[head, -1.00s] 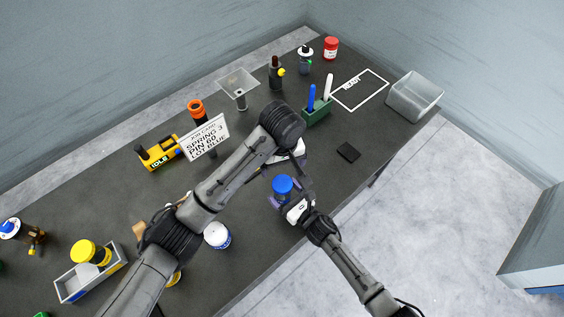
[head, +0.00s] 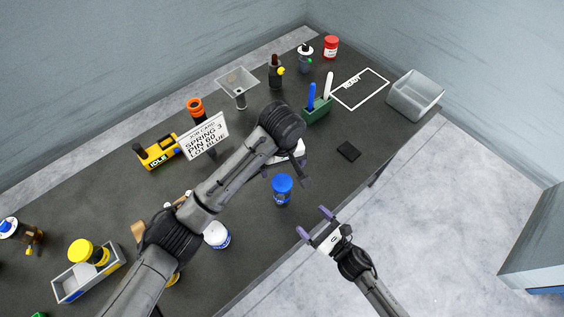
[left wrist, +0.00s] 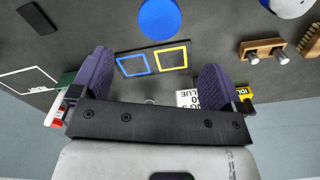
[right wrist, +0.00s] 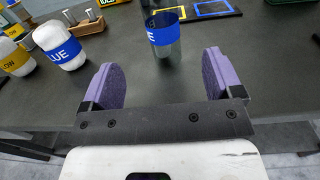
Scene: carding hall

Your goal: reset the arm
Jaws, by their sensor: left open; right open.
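My right gripper (head: 314,222) is open and empty, off the front edge of the table in the head view; its purple fingers (right wrist: 160,80) stand apart in the right wrist view. A blue-lidded clear jar (head: 282,190) stands upright on the table in front of it, apart from the fingers; it also shows in the right wrist view (right wrist: 166,38). My left gripper (head: 285,170) is over the table behind the jar, partly hidden by its own arm. In the left wrist view its fingers (left wrist: 155,82) are open with nothing between them, and the blue lid (left wrist: 160,18) shows beyond.
The dark table (head: 240,265) holds a job card (head: 205,137), a yellow IDLE device (head: 158,152), a green pen holder (head: 316,110), a black pad (head: 348,151), a white blue-labelled jar (head: 217,235) and a grey bin (head: 415,96).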

